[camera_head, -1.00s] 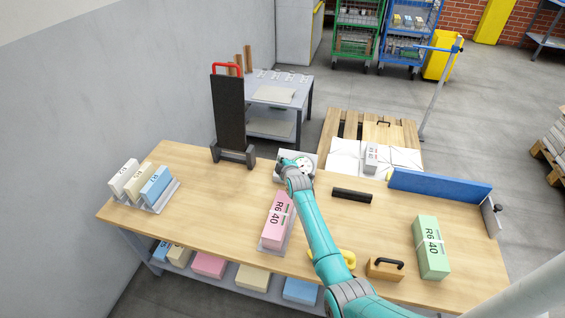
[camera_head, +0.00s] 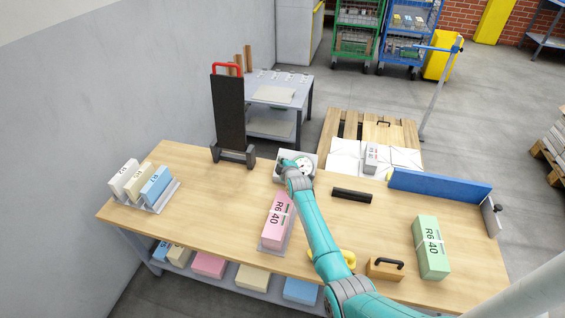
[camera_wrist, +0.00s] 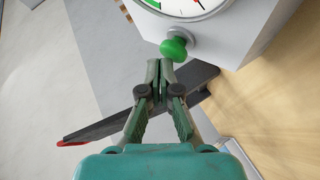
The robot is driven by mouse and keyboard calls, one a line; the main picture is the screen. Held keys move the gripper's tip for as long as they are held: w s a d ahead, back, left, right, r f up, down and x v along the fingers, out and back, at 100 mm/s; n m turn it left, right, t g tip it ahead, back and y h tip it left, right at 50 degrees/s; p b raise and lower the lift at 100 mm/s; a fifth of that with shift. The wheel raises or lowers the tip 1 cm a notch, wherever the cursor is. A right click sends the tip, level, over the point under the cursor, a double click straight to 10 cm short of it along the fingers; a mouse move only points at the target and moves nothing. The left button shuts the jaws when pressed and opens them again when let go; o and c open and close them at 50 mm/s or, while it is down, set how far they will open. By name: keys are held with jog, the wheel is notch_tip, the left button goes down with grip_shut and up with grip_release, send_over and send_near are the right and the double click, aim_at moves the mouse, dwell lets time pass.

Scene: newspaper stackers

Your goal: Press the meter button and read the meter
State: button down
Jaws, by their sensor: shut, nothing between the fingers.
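The meter (camera_head: 308,160) is a light grey box with a round white dial, on the far edge of the wooden table. In the wrist view the meter (camera_wrist: 245,30) fills the top right. Its dial is cut off by the frame; green and red marks show, but I cannot read it. A round green button (camera_wrist: 176,46) sticks out of the meter's face below the dial. My gripper (camera_wrist: 160,66) is shut and empty, its tips just beside the button. I cannot tell whether they touch it. In the head view my wrist covers part of the meter.
A black upright stand (camera_head: 229,115) with a red handle is left of the meter. A pink bundle (camera_head: 276,220) lies in front, a black bar (camera_head: 352,195) to the right, and a green bundle (camera_head: 431,247) further right. The table's left middle is clear.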

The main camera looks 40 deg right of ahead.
jog(key=shift+w+d+f, duration=0.1)
jog(key=shift+d+f, duration=0.05)
jog(key=shift+f, duration=0.2)
dwell(0.6)
jog(key=shift+r, duration=0.1)
jog(key=shift+s+a+r, duration=0.3)
jog(key=shift+a+r, duration=0.05)
jog(key=shift+r, duration=0.3)
jog(key=shift+r, duration=0.1)
jog(key=shift+s+a+r, duration=0.25)
jog(key=shift+a+r, duration=0.1)
jog(key=shift+r, duration=0.35)
jog(key=shift+s+a+r, duration=0.25)
jog(key=shift+a+r, duration=0.05)
jog(key=shift+r, duration=0.4)
jog(key=shift+s+a+r, duration=0.25)
jog(key=shift+a+r, duration=0.1)
jog(key=shift+r, duration=0.35)
